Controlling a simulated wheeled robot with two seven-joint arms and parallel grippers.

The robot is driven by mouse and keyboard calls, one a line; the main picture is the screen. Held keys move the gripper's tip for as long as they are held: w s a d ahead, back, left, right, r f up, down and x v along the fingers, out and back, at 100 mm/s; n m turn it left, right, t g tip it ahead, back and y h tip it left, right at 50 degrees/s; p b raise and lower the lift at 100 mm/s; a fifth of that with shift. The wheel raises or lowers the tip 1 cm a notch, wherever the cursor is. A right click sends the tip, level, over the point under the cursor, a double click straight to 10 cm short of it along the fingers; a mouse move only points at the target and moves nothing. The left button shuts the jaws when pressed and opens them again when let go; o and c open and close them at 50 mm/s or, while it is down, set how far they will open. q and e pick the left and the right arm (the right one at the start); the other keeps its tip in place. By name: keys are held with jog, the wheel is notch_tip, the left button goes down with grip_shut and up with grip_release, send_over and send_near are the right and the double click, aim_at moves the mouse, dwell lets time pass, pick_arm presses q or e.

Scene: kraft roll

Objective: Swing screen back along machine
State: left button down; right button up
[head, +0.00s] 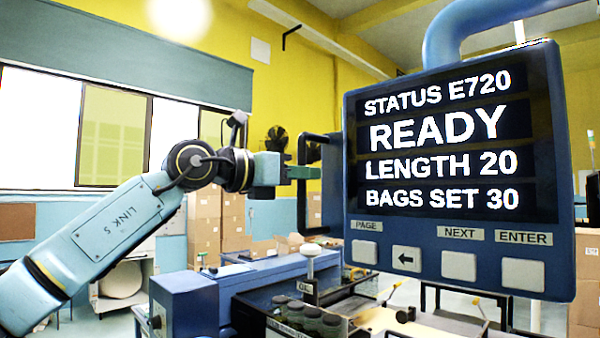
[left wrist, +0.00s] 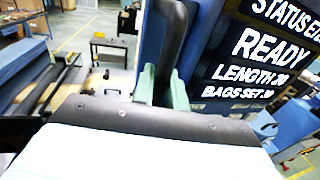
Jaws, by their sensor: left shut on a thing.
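The screen (head: 450,165) is a blue-framed panel on a curved blue arm (head: 480,30), on the right of the head view. It reads STATUS E720, READY, LENGTH 20, BAGS SET 30, with a row of buttons below. A black handle (head: 305,185) stands out from its left side. My left gripper (head: 303,172) is shut on that handle. In the left wrist view the green fingers (left wrist: 163,88) close around the dark handle (left wrist: 173,45), with the screen (left wrist: 250,50) to the right. My right gripper is not in view.
A blue machine (head: 230,300) with dark jars (head: 305,318) and a bench top lies below the screen. Cardboard boxes (head: 215,220) are stacked behind. A window (head: 120,130) is in the back wall at left. Open floor shows in the left wrist view.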

pick_arm(q)
jog(key=shift+w+d+r, duration=0.1)
jog(key=shift+w+r, duration=0.1)
jog(key=shift+r, duration=0.15)
